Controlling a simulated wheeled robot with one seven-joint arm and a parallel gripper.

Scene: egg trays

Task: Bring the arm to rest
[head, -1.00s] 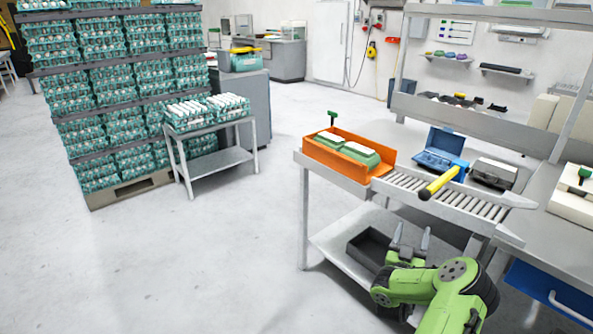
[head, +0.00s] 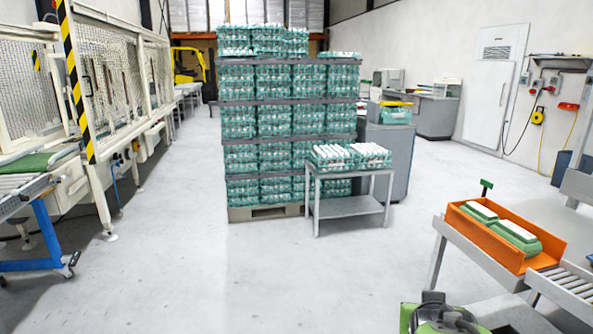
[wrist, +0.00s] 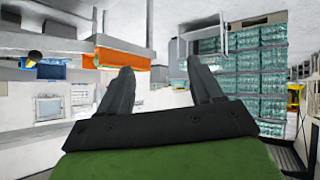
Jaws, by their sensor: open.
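My gripper (wrist: 160,92) shows in the wrist view with its two dark fingers apart and nothing between them. The wrist picture is upside down or strongly tilted, with the orange box (wrist: 122,57) beyond the left finger and the stacked egg trays (wrist: 255,65) beyond the right one. In the head view only a green part of my arm shows at the bottom edge, right of centre; the fingers are not seen there.
An orange box (head: 461,217) with green egg cartons (head: 517,235) stands on the roller bench at right. A small grey table (head: 347,207) with egg trays (head: 372,153) stands before the tall pallet stack (head: 288,128). Fenced machinery (head: 112,85) is at left. The central floor is clear.

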